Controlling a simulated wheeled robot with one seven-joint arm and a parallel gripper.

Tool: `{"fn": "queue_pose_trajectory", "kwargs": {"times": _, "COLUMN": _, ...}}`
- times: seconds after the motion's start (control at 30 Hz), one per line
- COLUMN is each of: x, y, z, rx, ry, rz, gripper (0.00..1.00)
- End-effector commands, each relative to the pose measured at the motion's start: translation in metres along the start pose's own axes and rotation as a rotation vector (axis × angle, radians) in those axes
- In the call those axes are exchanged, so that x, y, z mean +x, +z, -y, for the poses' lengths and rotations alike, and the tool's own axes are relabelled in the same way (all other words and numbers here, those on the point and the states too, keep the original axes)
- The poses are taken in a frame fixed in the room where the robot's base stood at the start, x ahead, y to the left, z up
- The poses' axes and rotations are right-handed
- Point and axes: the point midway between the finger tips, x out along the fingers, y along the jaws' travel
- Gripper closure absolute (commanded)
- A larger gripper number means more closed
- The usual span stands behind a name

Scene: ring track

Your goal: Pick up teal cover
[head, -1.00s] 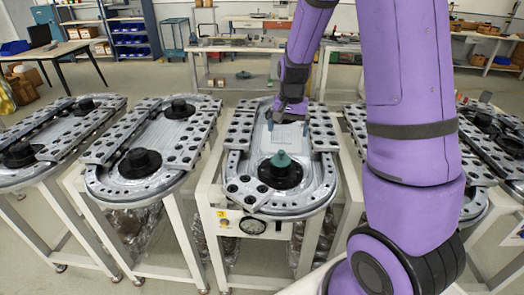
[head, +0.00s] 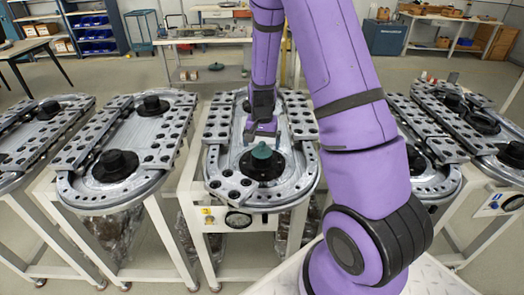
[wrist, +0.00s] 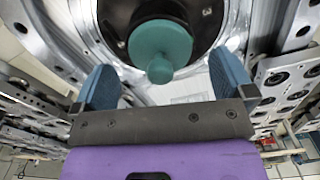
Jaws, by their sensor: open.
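The teal cover (head: 262,151) is a small disc with a knob on top. It sits on a black round hub (head: 263,168) at the near end of the middle ring track (head: 222,178). My gripper (head: 262,136) is just behind and above the cover in the head view, pointing down. In the wrist view my gripper (wrist: 168,88) is open, with its two blue fingers apart and nothing between them. The cover (wrist: 160,45) shows beyond the fingertips, near the middle, with its knob toward me. I cannot tell the exact height gap.
Similar ring tracks with black hubs stand on white frames to the left (head: 75,188) and right (head: 485,118). Perforated grey rails run along the middle track's sides. Workbenches and shelves are at the back. Open floor lies behind the tracks.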

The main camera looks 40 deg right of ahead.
Motion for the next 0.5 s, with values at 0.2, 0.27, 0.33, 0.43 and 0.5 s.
{"fn": "queue_pose_trajectory", "kwargs": {"times": 0.2, "x": 0.022, "y": 0.000, "z": 0.000, "rx": 0.000, "ry": 0.000, "rz": 0.000, "gripper": 0.00}}
{"fn": "queue_pose_trajectory", "kwargs": {"times": 0.27, "x": 0.023, "y": 0.000, "z": 0.000, "rx": -0.001, "ry": 0.000, "rz": 0.000, "gripper": 0.00}}
{"fn": "queue_pose_trajectory", "kwargs": {"times": 0.33, "x": 0.023, "y": 0.000, "z": 0.000, "rx": -0.001, "ry": 0.000, "rz": -0.001, "gripper": 0.00}}
{"fn": "queue_pose_trajectory", "kwargs": {"times": 0.43, "x": 0.023, "y": 0.000, "z": 0.000, "rx": -0.001, "ry": 0.000, "rz": -0.001, "gripper": 0.00}}
{"fn": "queue_pose_trajectory", "kwargs": {"times": 0.5, "x": 0.023, "y": 0.000, "z": 0.000, "rx": -0.001, "ry": 0.000, "rz": -0.001, "gripper": 0.09}}
